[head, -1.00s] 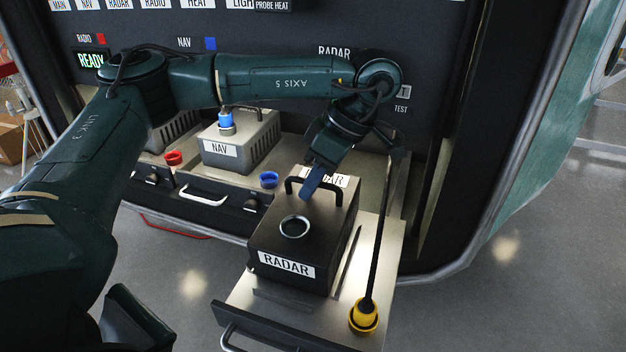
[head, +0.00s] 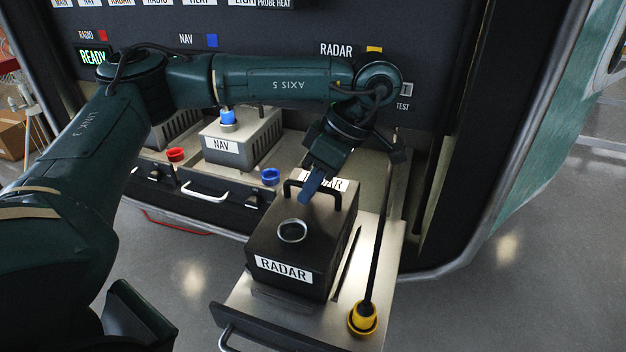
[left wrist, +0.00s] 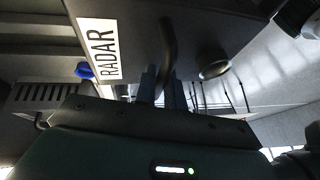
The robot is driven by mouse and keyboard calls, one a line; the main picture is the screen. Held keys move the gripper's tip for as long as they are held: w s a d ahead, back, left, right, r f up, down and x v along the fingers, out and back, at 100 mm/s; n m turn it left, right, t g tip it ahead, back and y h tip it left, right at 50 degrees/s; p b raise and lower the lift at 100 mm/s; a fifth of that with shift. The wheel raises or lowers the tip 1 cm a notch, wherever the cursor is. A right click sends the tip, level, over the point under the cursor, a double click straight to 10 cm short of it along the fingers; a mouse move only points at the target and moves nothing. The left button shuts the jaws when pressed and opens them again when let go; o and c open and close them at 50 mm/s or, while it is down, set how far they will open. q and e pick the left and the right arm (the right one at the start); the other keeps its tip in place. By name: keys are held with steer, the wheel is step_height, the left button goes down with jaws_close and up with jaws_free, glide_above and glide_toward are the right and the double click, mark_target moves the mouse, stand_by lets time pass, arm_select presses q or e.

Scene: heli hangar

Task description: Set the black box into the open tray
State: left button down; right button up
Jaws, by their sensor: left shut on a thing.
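The black box (head: 290,225), labelled RADAR, has a handle on top and a round ring socket. It is upright, over the pulled-out open tray (head: 348,275) at the lower middle of the head view. I cannot tell whether its underside touches the tray floor. My left gripper (head: 311,186) comes down from above and is shut on the box's handle (head: 343,192). In the left wrist view the fingers (left wrist: 160,86) are at the dark handle (left wrist: 168,45), with the box (left wrist: 210,30) beyond. My right gripper is not in view.
A yellow connector (head: 362,319) on a black cable stands at the tray's right side. A slim dark bar (head: 346,263) lies beside the box. Left of the tray are a grey NAV box (head: 240,137), a blue cap (head: 270,177) and a red cap (head: 175,154).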

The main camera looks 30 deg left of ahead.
arm_select(q)
steer(key=shift+r, duration=0.1)
steer(key=shift+a, duration=0.1)
stand_by(0.4)
steer(key=c, duration=1.5)
jaws_free()
steer(key=shift+o, duration=0.5)
steer(key=shift+f, duration=0.2)
